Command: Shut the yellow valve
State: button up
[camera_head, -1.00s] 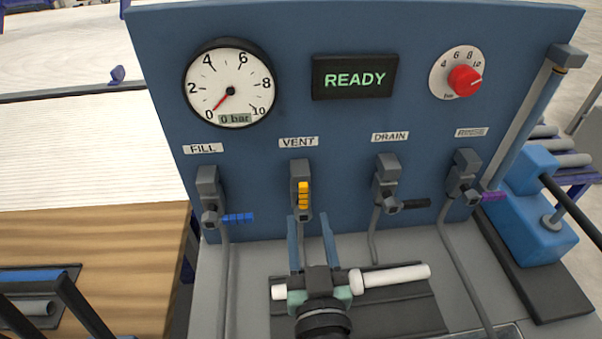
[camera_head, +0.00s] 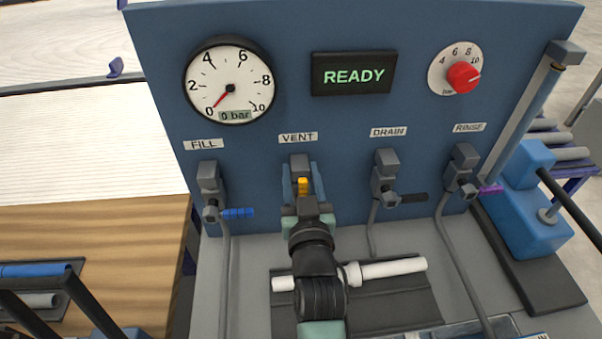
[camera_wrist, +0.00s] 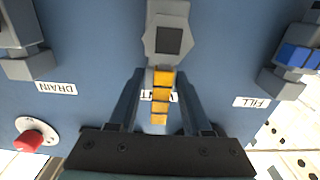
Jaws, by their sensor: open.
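The yellow valve handle (camera_head: 302,187) is on the panel under the VENT label. Its grey body (camera_head: 299,163) shows above it. In the head view most of the handle is hidden behind my gripper. In the wrist view the yellow handle (camera_wrist: 161,98) runs lengthwise between the two blue fingers, in line with the pipe. My gripper (camera_wrist: 160,100) is open, with one finger on each side of the handle and a gap on both sides. In the head view my gripper (camera_head: 302,185) reaches up to the valve from below.
The blue FILL handle (camera_head: 238,213) is to the left and the black DRAIN handle (camera_head: 413,198) to the right. The purple RINSE handle (camera_head: 490,189) is farther right. A white pipe (camera_head: 393,268) lies on the bench below. The gauge (camera_head: 230,88) reads 0 bar; the display (camera_head: 353,75) says READY.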

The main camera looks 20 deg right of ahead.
grip_shut()
dwell(1.3)
